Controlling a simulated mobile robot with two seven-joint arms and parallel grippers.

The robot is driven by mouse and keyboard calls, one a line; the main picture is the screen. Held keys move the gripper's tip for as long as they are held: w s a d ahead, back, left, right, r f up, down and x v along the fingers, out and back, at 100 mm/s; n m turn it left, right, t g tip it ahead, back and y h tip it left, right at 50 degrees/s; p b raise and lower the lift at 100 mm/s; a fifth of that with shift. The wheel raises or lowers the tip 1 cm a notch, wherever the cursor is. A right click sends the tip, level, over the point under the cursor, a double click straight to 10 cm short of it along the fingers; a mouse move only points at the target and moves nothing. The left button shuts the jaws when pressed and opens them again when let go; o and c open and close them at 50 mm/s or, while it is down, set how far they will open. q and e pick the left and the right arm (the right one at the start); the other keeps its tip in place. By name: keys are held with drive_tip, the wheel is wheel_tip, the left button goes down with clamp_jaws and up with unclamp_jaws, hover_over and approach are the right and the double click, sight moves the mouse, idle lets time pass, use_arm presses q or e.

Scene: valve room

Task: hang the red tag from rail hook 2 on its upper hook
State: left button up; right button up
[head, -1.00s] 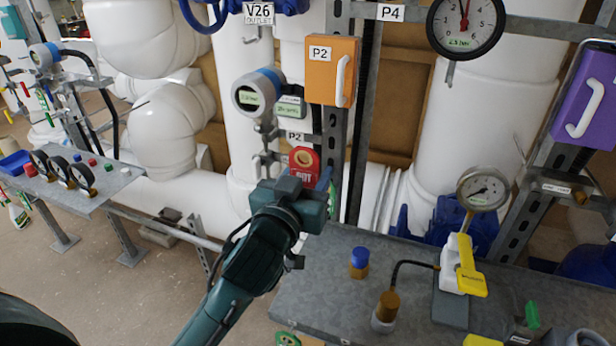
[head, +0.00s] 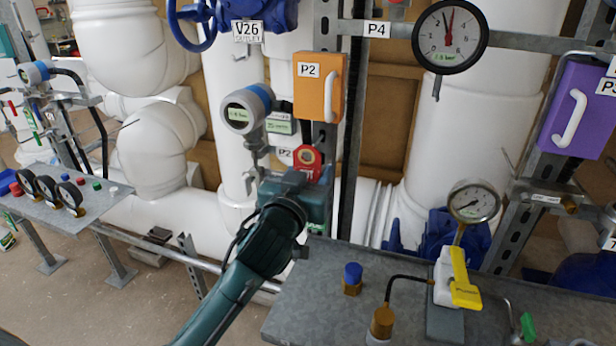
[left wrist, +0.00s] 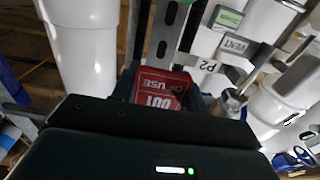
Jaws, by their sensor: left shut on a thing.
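The red tag (head: 307,158) shows in the head view just below the orange P2 box (head: 310,88). My left gripper (head: 312,180) is shut on the tag's lower part and holds it upright in front of the grey post. The gripper body hides the tag's lower part and the fingertips. In the left wrist view the tag (left wrist: 160,88) stands between the fingers, its "OUT OF USE" lettering upside down. I cannot make out the upper hook or tell whether the tag touches it. My right gripper is not in view.
A P2 label (head: 285,152) and a transmitter with a blue cap (head: 248,108) are left of the tag. A grey bench (head: 310,290) with a blue-capped fitting (head: 352,278) and a pressure gauge (head: 473,201) lies right of my arm.

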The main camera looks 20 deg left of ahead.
sight(322, 153)
use_arm(q)
drive_tip(key=shift+w+r, duration=0.1)
drive_tip(key=shift+w, duration=0.45)
drive_tip(key=shift+w, duration=0.25)
idle(0.4)
drive_tip(key=shift+w, duration=0.2)
drive_tip(key=shift+p, duration=0.35)
drive_tip(key=shift+w, duration=0.25)
idle(0.6)
drive_tip(key=shift+w, duration=0.7)
